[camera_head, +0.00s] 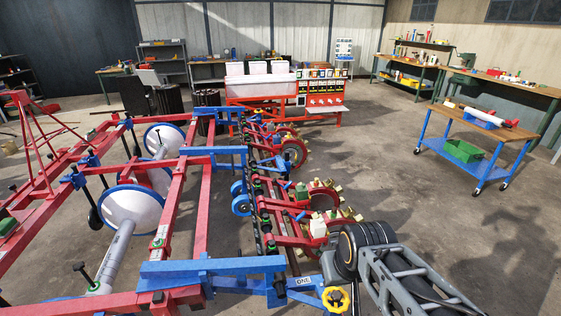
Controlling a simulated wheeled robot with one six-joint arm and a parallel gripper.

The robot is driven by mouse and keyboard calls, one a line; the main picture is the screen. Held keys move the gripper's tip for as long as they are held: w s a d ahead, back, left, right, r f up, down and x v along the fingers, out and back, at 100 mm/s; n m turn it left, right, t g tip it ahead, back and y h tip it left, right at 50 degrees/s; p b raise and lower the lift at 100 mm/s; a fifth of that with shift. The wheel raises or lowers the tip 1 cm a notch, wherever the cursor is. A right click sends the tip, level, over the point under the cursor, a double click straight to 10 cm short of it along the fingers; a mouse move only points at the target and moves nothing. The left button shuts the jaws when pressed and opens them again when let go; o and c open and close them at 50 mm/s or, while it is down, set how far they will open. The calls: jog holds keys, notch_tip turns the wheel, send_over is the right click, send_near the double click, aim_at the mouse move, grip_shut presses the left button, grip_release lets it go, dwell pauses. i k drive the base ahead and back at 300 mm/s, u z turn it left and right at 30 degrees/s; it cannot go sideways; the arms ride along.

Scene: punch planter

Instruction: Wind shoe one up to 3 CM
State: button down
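A white label reading ONE (303,281) is on the blue bar end at the near end of the planter (180,215). A yellow handwheel (335,298) sits just right of and below the label, at the bottom edge. My arm reaches in from the lower right, and its dark round joint stands over the near row unit. A grey part at the end of my arm, possibly my gripper (334,268), is just above the yellow handwheel. Its fingers cannot be made out, nor whether it touches the wheel. No depth scale or 3 CM mark can be read.
Red and blue row units with toothed wheels (295,153) line the planter's right side. A blue cart (475,145) with a green crate (463,151) stands at right. Benches line the back and right walls. The concrete floor between planter and cart is clear.

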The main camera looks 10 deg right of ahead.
aim_at(335, 297)
jog(key=u, duration=0.45)
jog(key=k, duration=0.5)
jog(key=u, duration=0.65)
jog(key=i, duration=0.95)
jog(key=z, duration=0.75)
